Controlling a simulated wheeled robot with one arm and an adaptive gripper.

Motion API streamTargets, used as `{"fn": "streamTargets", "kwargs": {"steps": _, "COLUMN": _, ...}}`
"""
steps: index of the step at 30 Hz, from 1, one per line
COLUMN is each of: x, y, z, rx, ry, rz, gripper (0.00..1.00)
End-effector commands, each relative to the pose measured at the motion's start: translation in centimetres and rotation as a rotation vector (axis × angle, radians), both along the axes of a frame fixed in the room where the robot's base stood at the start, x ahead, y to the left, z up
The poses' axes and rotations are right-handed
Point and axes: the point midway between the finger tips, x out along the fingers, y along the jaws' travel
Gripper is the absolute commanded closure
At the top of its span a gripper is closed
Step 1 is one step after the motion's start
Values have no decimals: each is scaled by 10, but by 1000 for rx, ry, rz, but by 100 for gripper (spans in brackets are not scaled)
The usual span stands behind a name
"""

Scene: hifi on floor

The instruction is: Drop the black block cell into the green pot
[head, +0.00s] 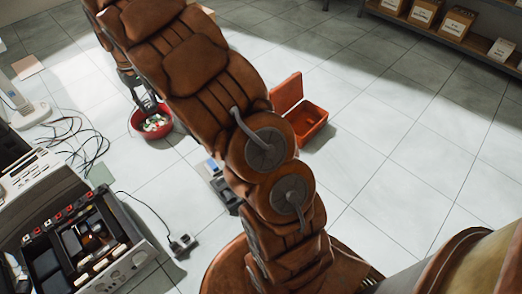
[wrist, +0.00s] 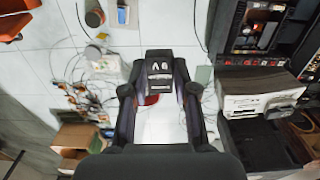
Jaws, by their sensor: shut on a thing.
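My gripper (wrist: 159,84) is shut on a black block cell (wrist: 158,66) with pale markings on its face, held between the two fingertips in the wrist view. In the head view my gripper (head: 131,82) is at the upper left, with the dark block (head: 148,104) just below it, over or at the far side of a red bowl (head: 164,131). The bowl holds several small pale and greenish pieces. Whether the block touches the bowl cannot be told. I cannot make out a green pot in either view; my arm hides much of the middle of the head view.
An open orange box (head: 306,118) stands right of my arm. A shelf with boxes (head: 458,22) is at the upper right. The tiled floor at right is clear.

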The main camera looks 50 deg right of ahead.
Motion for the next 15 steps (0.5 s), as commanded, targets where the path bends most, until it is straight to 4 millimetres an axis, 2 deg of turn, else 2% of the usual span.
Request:
{"fn": "streamTargets", "kwargs": {"steps": 1, "x": 3, "y": -21, "z": -21, "rx": 0, "ry": 8, "rz": -14, "gripper": 100}}
{"fn": "streamTargets", "kwargs": {"steps": 6, "x": 13, "y": -84, "z": -81, "rx": -6, "ry": 13, "rz": -29, "gripper": 100}}
{"fn": "streamTargets", "kwargs": {"steps": 15, "x": 6, "y": -178, "z": -189, "rx": -12, "ry": 18, "rz": -27, "gripper": 100}}
